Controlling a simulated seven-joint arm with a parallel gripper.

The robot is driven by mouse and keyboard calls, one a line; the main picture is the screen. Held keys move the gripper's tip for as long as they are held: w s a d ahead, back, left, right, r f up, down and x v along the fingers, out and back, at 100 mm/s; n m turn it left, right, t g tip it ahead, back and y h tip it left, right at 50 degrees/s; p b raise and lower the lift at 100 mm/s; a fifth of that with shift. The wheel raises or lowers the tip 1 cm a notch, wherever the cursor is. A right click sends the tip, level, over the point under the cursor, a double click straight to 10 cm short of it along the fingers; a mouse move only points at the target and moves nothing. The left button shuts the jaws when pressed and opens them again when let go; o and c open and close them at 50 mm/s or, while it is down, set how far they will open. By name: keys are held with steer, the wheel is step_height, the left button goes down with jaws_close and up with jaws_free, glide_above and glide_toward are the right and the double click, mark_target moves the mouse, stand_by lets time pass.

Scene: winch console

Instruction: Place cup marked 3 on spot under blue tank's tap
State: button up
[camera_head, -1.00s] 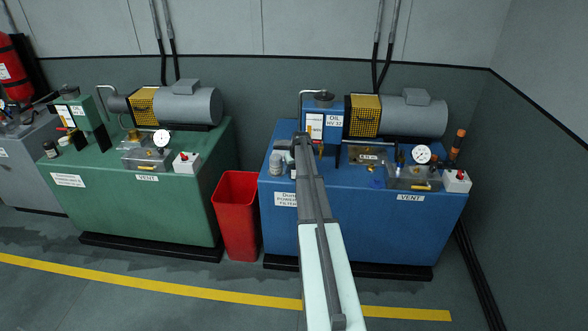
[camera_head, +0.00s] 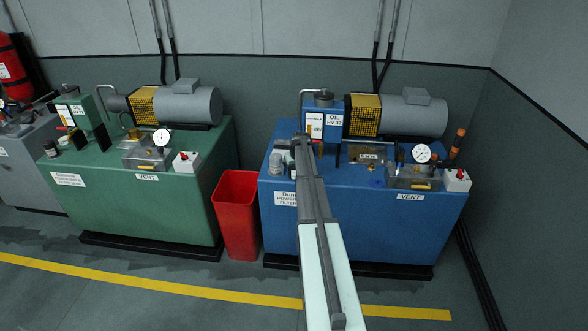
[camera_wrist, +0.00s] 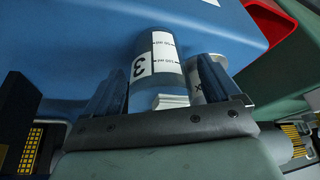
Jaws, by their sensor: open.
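The cup marked 3 (camera_wrist: 143,62) shows in the wrist view, a clear cup with a white scale label, on or just above the blue top. My gripper (camera_wrist: 158,88) is open, with a finger to each side of the cup's near end; I cannot tell whether they touch it. In the head view my gripper (camera_head: 301,143) is over the left part of the blue unit (camera_head: 285,190), and the arm hides the cup. The blue oil tank (camera_head: 323,104) stands just behind it; its tap and the spot below are mostly hidden by the gripper.
A grey jar (camera_head: 276,161) stands left of the gripper. Another labelled container (camera_wrist: 207,72) is close beside the cup. A gauge block (camera_head: 415,172), motor (camera_head: 412,115) and switch box (camera_head: 457,180) are to the right. A red bin (camera_head: 237,215) and green unit (camera_head: 130,205) are left.

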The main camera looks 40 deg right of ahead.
steer(key=v, duration=1.3)
steer(key=shift+s+r, duration=0.25)
steer(key=shift+r, duration=0.15)
